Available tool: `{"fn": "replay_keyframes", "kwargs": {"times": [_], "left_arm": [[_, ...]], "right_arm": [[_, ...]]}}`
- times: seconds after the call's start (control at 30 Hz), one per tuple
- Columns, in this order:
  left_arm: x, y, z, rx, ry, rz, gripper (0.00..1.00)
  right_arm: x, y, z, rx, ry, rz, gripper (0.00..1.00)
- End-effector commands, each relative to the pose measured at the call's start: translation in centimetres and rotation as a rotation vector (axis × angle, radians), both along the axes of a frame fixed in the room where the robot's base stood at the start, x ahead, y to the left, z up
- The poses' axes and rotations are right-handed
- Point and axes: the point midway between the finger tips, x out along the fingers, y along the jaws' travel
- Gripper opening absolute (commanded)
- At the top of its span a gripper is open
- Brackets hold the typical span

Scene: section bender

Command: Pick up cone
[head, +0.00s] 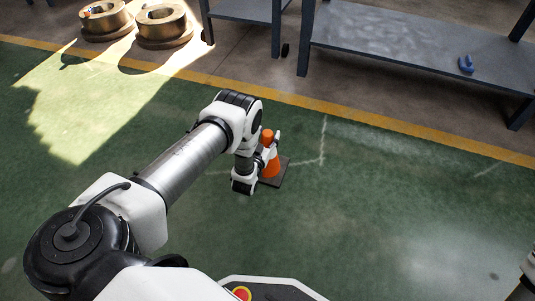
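An orange cone (271,169) with a dark square base (283,178) stands upright on the green floor, near the middle of the head view. My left arm reaches in from the left and partly covers the cone's left side. My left gripper (268,155) is at the cone, in front of its upper part, but its fingers are small and mostly hidden. I cannot tell whether they touch or close on the cone. My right gripper is not in view; only a bit of my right arm shows at the lower right edge.
A grey metal table (400,45) stands at the back right with a small blue object (466,64) on it. Two round metal parts (165,27) sit at the back left. A yellow line (320,104) crosses the floor. The green floor around the cone is clear.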

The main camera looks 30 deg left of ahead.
Motion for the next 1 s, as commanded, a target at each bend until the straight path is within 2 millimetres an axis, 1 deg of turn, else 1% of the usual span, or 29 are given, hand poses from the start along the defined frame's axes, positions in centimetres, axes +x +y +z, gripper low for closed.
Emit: {"fn": "replay_keyframes", "kwargs": {"times": [0.03, 0.07, 0.1, 0.13, 0.53, 0.67, 0.77, 1.0], "left_arm": [[0.0, 0.0, 0.0, 0.000, 0.000, 0.000, 0.30], [0.0, 0.0, 0.0, 0.000, 0.000, 0.000, 0.19], [0.0, 0.0, 0.0, 0.000, 0.001, 0.000, 0.05], [0.0, 0.0, 0.0, 0.000, 0.001, 0.000, 0.00], [0.0, 0.0, 0.4, 0.000, -0.001, 0.000, 0.00], [0.0, 0.0, 1.2, 0.000, -0.002, 0.000, 0.00], [0.0, 0.0, 2.2, 0.000, -0.001, 0.000, 0.00], [0.0, 0.0, 3.8, 0.000, -0.002, 0.000, 0.00]], "right_arm": [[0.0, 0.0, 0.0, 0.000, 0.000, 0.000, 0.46], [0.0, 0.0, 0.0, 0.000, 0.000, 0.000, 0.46], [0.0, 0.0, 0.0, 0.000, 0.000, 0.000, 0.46], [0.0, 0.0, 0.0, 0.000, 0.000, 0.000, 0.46], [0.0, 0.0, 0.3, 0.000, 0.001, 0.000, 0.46], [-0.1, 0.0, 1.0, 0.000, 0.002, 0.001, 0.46], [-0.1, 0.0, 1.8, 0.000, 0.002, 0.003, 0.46], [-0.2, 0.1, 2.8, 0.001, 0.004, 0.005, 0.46]]}}
